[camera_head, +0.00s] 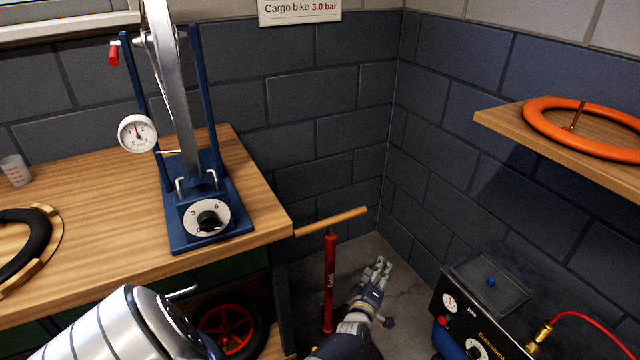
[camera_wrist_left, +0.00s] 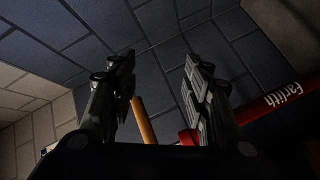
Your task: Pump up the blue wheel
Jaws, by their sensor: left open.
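A red floor pump (camera_head: 330,285) stands upright on the floor right of the bench, its wooden T-handle (camera_head: 340,219) up. My left gripper (camera_head: 382,270) is open and empty, right of the pump's barrel and below the handle in the head view. In the left wrist view the handle (camera_wrist_left: 144,122) shows between the open fingers (camera_wrist_left: 158,85), apart from them, and the red barrel (camera_wrist_left: 262,108) lies behind the right finger. No clearly blue wheel shows; a blue stand (camera_head: 212,165) on the bench holds a grey curved band, cut off at the top. My right gripper is out of view.
A white dial gauge (camera_head: 137,133) is beside the stand. A sign (camera_head: 300,10) reads "Cargo bike 3.0 bar". A black compressor (camera_head: 490,285) with a red hose stands right; an orange ring (camera_head: 565,128) lies on a shelf. A red-spoked wheel (camera_head: 230,330) is under the bench.

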